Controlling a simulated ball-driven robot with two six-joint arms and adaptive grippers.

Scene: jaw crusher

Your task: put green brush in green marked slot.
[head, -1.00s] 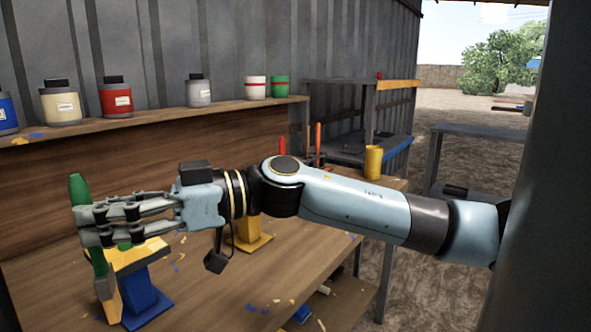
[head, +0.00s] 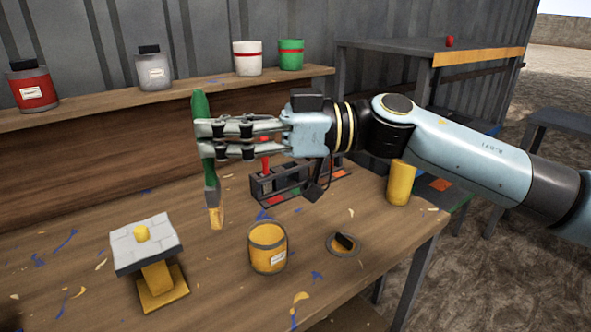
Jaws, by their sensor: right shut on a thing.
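The green brush (head: 201,108) is upright in my right gripper (head: 205,138), bristles down, its yellowish tip (head: 216,217) above the table. The gripper's fingers are shut around the green handle. A dark slotted rack (head: 262,187) stands on the table to the right of the brush, partly behind my gripper and wrist. It has red and green marks (head: 296,190) on its front, and a red handle (head: 265,165) sticks up from it. My left gripper is not in view.
On the table (head: 75,250) are a stand with a grey-white top (head: 135,256), an open yellow paint can (head: 268,258), a round lid (head: 344,244) and a yellow cylinder (head: 400,184). Jars and two pots stand on the back shelf (head: 110,110).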

